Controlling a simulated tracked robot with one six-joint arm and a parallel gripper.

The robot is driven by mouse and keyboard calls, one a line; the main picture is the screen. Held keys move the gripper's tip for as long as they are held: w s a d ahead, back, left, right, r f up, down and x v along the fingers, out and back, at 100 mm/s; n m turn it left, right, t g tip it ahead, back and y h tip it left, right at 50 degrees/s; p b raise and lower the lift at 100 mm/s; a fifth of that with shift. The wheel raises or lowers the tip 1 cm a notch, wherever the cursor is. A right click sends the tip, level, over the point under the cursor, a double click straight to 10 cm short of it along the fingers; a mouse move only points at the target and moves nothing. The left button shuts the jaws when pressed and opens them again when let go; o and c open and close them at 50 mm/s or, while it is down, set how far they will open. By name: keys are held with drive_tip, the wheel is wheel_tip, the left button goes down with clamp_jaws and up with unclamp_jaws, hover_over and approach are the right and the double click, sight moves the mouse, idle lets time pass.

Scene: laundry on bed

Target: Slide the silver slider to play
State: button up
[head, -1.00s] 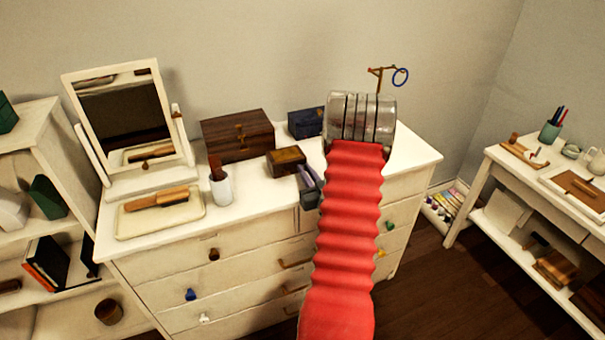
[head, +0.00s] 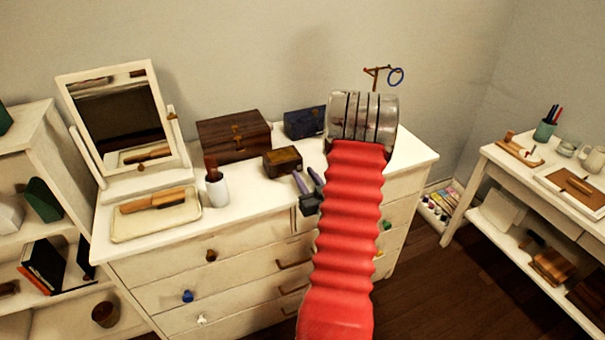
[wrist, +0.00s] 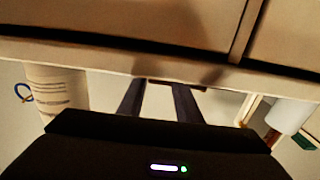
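I cannot make out a silver slider in either view. My gripper (head: 309,176) is at the front edge of the dresser top in the head view, partly behind my red arm. Its two dark fingers are parted with nothing between them. In the wrist view, which is upside down, the gripper (wrist: 158,84) also shows two separate fingers pointing over the dresser edge. A small wooden box (head: 283,160) stands just beyond the fingertips, apart from them. A small brown patch between the fingertips in the wrist view may be this box.
The white dresser (head: 265,205) bears a large wooden box (head: 233,139), a blue box (head: 304,122), a white cup (head: 217,190), a tray (head: 118,227) and a mirror (head: 115,112). A stand with a blue ring (head: 396,76) is behind my arm. A pale lined cylinder (wrist: 58,90) shows in the wrist view.

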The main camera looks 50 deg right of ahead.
drive_tip(key=v, duration=1.1)
drive_tip(key=shift+s+a, duration=0.2)
drive_tip(key=shift+f, duration=0.15)
